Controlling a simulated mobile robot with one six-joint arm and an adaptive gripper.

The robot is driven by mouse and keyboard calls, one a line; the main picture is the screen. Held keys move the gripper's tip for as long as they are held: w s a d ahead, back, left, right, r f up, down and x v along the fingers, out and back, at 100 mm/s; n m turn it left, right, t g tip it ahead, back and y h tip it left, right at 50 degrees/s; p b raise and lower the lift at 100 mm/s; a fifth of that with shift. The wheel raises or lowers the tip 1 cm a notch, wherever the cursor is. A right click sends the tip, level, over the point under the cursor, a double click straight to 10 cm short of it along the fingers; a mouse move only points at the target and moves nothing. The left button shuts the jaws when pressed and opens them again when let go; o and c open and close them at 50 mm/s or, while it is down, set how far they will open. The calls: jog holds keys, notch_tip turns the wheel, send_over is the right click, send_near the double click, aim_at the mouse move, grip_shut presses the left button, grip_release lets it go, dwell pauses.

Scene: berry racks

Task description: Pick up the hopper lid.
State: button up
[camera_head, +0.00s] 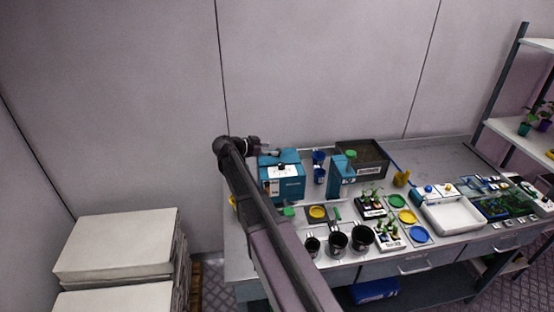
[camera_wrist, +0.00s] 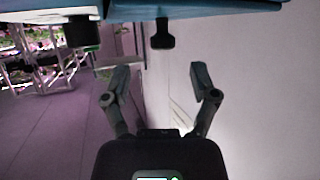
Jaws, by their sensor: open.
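A blue box-shaped machine (camera_head: 290,188) stands at the left back of the workbench. Its blue top, which looks like the hopper lid (camera_head: 293,167), carries a white patch and a small dark knob (camera_head: 281,168). My gripper (camera_head: 272,152) is just behind and above this top, apart from it. In the wrist view my gripper (camera_wrist: 160,80) is open, with nothing between the fingers. A blue surface (camera_wrist: 220,13) crosses the top of that view, and a dark knob-like part (camera_wrist: 162,36) sticks out from it beyond the fingertips, roughly centred between them.
Black pots (camera_head: 337,240), seedlings and coloured dishes fill the bench (camera_head: 240,262) front. The wall is close behind. A shelf rack (camera_head: 500,80) stands far right.

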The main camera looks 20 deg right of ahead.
aim_at(278, 149)
jog(key=d+f+b, duration=0.1)
jog(key=d+f, duration=0.1)
jog(key=d, duration=0.1)
jog(key=shift+w+f+b, duration=0.1)
jog(key=shift+w+b, duration=0.25)
jog(key=shift+w, duration=0.05)
jog(key=shift+d, duration=0.45)
grip_shut()
